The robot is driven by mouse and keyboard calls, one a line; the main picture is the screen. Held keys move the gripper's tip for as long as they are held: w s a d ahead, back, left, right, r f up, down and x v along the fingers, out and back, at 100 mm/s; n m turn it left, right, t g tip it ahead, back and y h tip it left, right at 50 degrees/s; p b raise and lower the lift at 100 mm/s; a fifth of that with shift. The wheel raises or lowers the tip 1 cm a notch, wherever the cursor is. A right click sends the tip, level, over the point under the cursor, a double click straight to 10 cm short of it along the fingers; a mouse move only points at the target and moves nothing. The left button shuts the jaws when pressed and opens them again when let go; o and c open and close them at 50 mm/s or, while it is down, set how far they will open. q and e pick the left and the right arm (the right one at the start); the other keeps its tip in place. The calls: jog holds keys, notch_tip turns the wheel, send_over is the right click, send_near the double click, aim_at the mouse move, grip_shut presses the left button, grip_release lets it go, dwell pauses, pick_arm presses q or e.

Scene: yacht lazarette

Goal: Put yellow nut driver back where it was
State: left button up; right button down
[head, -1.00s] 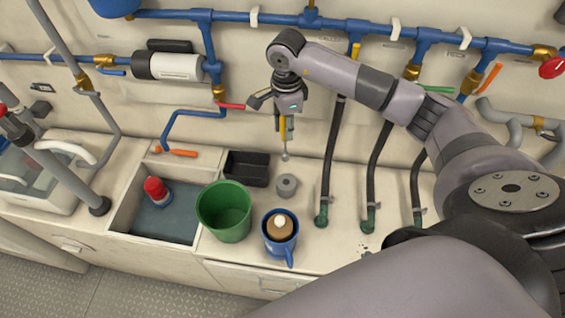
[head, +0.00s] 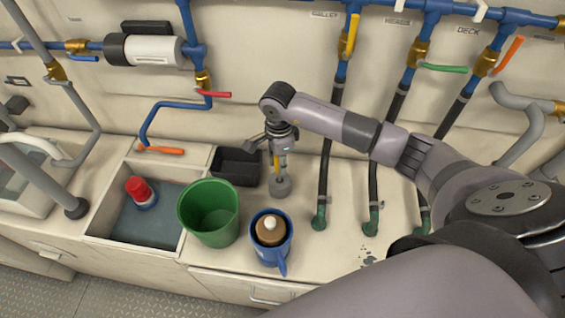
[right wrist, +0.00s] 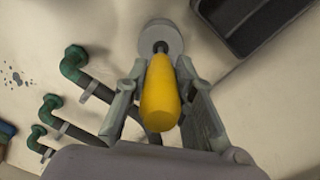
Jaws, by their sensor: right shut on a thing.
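The yellow nut driver (head: 277,162) is upright in my right gripper (head: 277,155), its shaft pointing down. In the right wrist view its yellow handle (right wrist: 160,95) lies between the two fingers of the right gripper (right wrist: 162,105). The grey round holder (head: 280,187) stands on the counter directly below the gripper. It also shows at the top of the right wrist view (right wrist: 161,36), where the driver's shaft meets its centre. How deep the shaft sits in it, I cannot tell. My left gripper is not in view.
A black tray (head: 236,180) stands close left of the holder. A green bucket (head: 208,232) and a blue jug (head: 283,255) stand in front. Hoses with green fittings (head: 318,220) rise to the right. A sink (head: 112,212) is at left.

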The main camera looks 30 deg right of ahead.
jog(key=shift+w+d+f, duration=0.1)
jog(key=shift+w+f, duration=0.05)
jog(key=c, duration=1.7)
grip_release()
jog(key=shift+s+a, duration=0.2)
jog(key=o, duration=0.4)
jog(key=shift+w+d, duration=0.1)
jog(key=shift+c, duration=0.2)
notch_tip(320, 180, up, 11)
jog(key=b, duration=0.3)
jog(key=shift+r, duration=0.65)
